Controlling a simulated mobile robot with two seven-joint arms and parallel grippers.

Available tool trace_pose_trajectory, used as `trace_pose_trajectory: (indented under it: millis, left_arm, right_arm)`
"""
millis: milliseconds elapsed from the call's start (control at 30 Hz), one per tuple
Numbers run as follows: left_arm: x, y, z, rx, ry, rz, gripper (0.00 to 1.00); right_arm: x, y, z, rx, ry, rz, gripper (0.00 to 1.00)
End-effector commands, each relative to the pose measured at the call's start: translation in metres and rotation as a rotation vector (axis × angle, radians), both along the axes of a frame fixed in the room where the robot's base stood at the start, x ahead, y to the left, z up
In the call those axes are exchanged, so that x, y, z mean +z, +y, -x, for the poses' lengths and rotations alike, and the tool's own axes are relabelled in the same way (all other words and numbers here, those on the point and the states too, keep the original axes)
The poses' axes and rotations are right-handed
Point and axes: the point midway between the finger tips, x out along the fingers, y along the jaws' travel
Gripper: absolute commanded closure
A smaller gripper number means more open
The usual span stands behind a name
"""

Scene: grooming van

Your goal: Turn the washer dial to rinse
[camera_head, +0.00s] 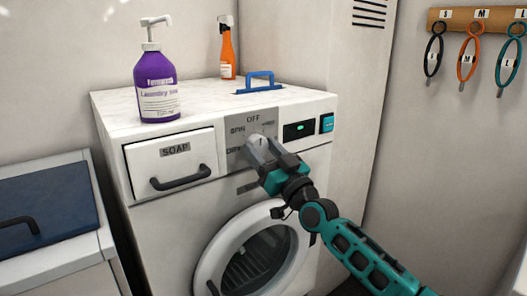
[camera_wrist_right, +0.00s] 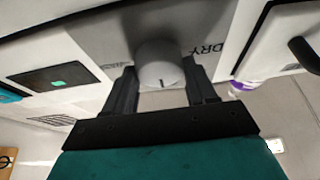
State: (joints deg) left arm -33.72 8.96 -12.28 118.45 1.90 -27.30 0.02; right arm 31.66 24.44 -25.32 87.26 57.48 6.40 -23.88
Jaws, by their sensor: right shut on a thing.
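The washer (camera_head: 165,225) is a white front-loader with a grey dial plate (camera_head: 236,158) on its upper front. OFF stands at the top of the plate and SPIN at its left; other labels are partly covered or too small to read. The dial (camera_wrist_right: 160,66) is a round pale knob with a short dark mark; in the wrist view it sits between the two fingers, with DRY printed beside it. My right gripper (camera_head: 259,148) is shut on the dial and hides part of it in the head view. My left gripper is not in view.
A purple laundry soap bottle (camera_head: 156,88), an orange bottle (camera_head: 227,52) and a blue-handled brush (camera_head: 259,86) stand on the washer top. The soap drawer (camera_head: 170,160) is left of the dial, a small lit display (camera_head: 299,130) right. The round door (camera_head: 205,270) is below.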

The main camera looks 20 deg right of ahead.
Motion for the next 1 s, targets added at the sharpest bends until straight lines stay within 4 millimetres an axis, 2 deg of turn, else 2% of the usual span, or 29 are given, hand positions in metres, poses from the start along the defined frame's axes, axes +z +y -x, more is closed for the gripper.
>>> trace_pose_trajectory:
  millis: [167, 367, 500, 1000]
  left_arm:
    - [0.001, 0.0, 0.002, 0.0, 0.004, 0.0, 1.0]
    - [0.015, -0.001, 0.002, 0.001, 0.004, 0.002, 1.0]
    - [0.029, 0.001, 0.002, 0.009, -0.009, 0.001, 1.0]
    - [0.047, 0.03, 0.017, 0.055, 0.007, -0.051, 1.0]
  right_arm:
    - [0.0, 0.0, 0.0, 0.001, 0.004, -0.009, 0.74]
    - [0.003, 0.001, 0.0, 0.001, 0.029, -0.072, 0.74]
    - [0.005, 0.002, 0.001, 0.0, 0.059, -0.156, 0.74]
    - [0.005, 0.003, 0.001, -0.001, 0.199, -0.54, 0.75]
